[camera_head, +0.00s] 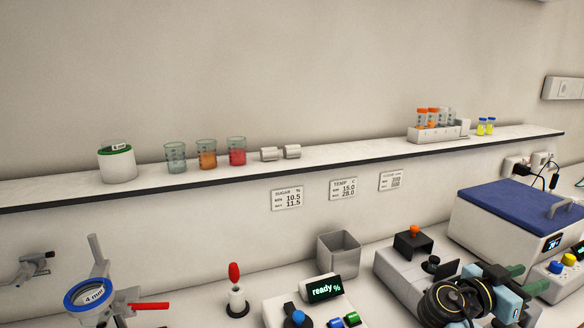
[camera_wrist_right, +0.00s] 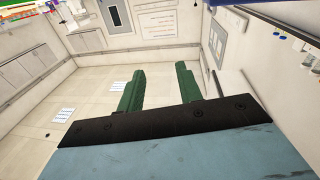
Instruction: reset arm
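My right gripper (camera_head: 527,279) shows at the lower right of the head view, with dark joints and a pale blue body behind its two green fingers. In the right wrist view, the green fingers (camera_wrist_right: 158,78) stand apart with nothing between them, and the room's floor and walls lie beyond. The gripper appears in front of the bench devices at the right, near the blue-lidded box (camera_head: 515,210); whether it touches anything cannot be told. My left gripper is not in view.
A wall shelf (camera_head: 340,157) holds a white jar (camera_head: 117,164), several beakers (camera_head: 206,154) and a tube rack (camera_head: 436,133).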

